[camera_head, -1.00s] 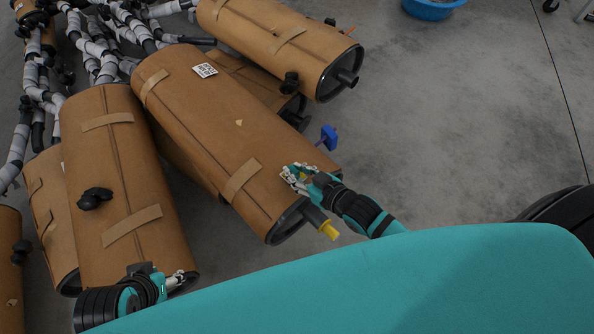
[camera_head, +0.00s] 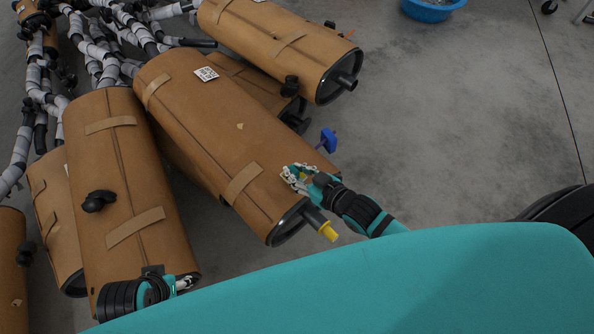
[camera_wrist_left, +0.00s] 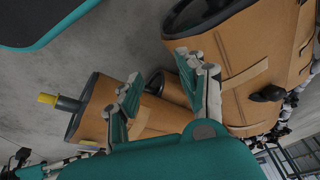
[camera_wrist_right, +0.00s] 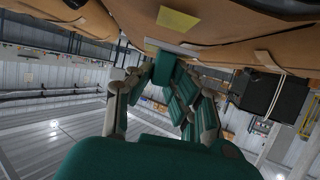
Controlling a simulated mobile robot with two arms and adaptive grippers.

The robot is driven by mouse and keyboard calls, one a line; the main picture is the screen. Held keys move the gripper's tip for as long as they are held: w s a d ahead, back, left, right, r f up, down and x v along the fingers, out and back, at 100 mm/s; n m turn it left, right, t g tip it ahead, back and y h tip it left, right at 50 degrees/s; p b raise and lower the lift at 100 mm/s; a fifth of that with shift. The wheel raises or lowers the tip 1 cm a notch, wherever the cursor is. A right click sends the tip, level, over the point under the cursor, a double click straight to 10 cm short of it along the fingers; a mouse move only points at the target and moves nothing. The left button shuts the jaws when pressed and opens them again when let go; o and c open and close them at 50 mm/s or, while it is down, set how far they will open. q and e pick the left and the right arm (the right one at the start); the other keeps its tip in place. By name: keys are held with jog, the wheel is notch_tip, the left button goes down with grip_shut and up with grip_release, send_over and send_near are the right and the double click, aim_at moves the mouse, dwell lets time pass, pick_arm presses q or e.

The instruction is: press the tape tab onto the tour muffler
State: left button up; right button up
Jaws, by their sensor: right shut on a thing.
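The large muffler with the yellow-capped pipe (camera_head: 215,140) lies in the middle of the head view, wrapped in brown with tape bands; I take it as the tour muffler. My right gripper (camera_head: 298,178) is at its near right side. In the right wrist view, my right gripper (camera_wrist_right: 166,68) is shut on a pale tape tab (camera_wrist_right: 172,48), close to the muffler's brown surface (camera_wrist_right: 220,32); whether the tab touches it I cannot tell. A yellow patch (camera_wrist_right: 178,20) shows on that surface. My left gripper (camera_wrist_left: 165,75) is open and empty, by the near end of the left muffler (camera_head: 120,180).
Another wrapped muffler (camera_head: 280,45) lies behind, with more at the left. A blue-handled object (camera_head: 327,140) sticks out beside the middle muffler. Wrapped pipes (camera_head: 100,45) are piled at back left. A blue basin (camera_head: 432,10) stands on open floor at right.

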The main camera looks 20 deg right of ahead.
jog(key=shift+r+p, duration=0.6)
jog(key=shift+r, duration=0.05)
jog(key=shift+r+p, duration=0.25)
jog(key=shift+p, duration=0.05)
jog(key=shift+r+p, duration=0.35)
jog(key=shift+p, duration=0.05)
pick_arm(q)
notch_tip(320, 180, down, 12)
jog(key=p, duration=0.1)
jog(key=shift+s+f+g, duration=0.25)
jog(key=shift+s+g, duration=0.15)
pick_arm(e)
jog(key=shift+r, duration=0.5)
